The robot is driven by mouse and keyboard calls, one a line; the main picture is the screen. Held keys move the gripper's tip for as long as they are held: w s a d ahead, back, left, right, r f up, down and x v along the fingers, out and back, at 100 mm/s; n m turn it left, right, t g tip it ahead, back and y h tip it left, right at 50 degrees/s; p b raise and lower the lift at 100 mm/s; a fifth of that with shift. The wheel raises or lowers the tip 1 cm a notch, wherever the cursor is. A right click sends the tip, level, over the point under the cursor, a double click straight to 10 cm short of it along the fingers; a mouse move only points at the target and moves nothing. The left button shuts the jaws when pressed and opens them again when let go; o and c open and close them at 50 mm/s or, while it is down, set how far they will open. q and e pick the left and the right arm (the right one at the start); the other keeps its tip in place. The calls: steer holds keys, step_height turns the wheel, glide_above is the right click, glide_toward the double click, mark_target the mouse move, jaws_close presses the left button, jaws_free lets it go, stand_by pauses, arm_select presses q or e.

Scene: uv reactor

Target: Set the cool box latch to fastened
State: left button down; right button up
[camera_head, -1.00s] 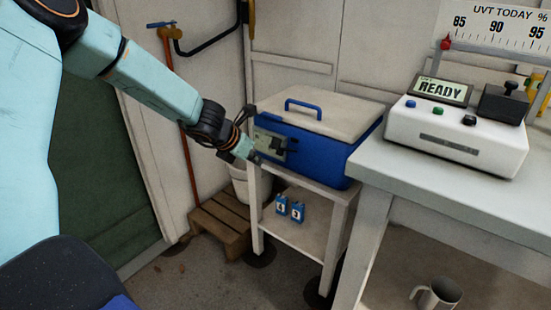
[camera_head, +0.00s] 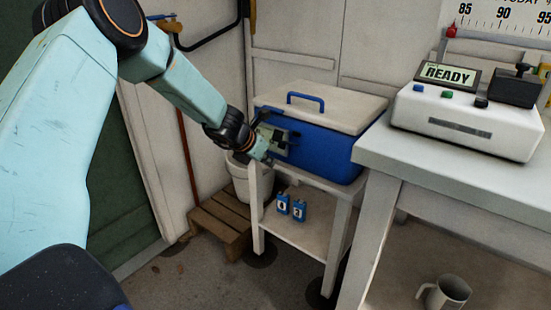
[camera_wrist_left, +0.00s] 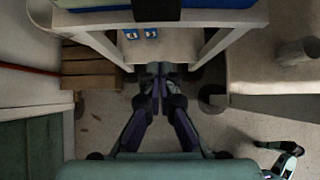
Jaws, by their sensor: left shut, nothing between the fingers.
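The cool box (camera_head: 330,154) is blue with a pale lid (camera_head: 325,107) and a blue handle, and the lid lies down on it. Its latch (camera_head: 283,138) is on the left-hand face, a pale plate with dark parts. My gripper partly covers it, so I cannot tell its setting. My left gripper (camera_head: 270,154) is at this face, close to the latch; I cannot tell if it touches. In the left wrist view the left gripper (camera_wrist_left: 160,72) is shut and empty, below the box edge.
The box stands on a small pale stand (camera_head: 318,183) with two blue numbered packs (camera_head: 291,208) on its lower shelf. A white bench (camera_head: 450,185) with a "READY" device (camera_head: 470,120) is to the right. A bucket (camera_head: 240,178) and wooden step (camera_head: 220,222) are left.

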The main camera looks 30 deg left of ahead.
arm_select(q)
steer(key=shift+w+d+r+p, duration=0.1)
steer(key=shift+w+r+p, duration=0.15)
steer(key=shift+w+p, duration=0.4)
steer(key=shift+w+d+r+p, duration=0.1)
steer(key=shift+w+r+p, duration=0.1)
steer(key=shift+w+p, duration=0.4)
steer(key=shift+w+r+p, duration=0.25)
steer(key=shift+w+p, duration=0.3)
steer(key=shift+w, duration=0.15)
steer(key=shift+s, duration=0.1)
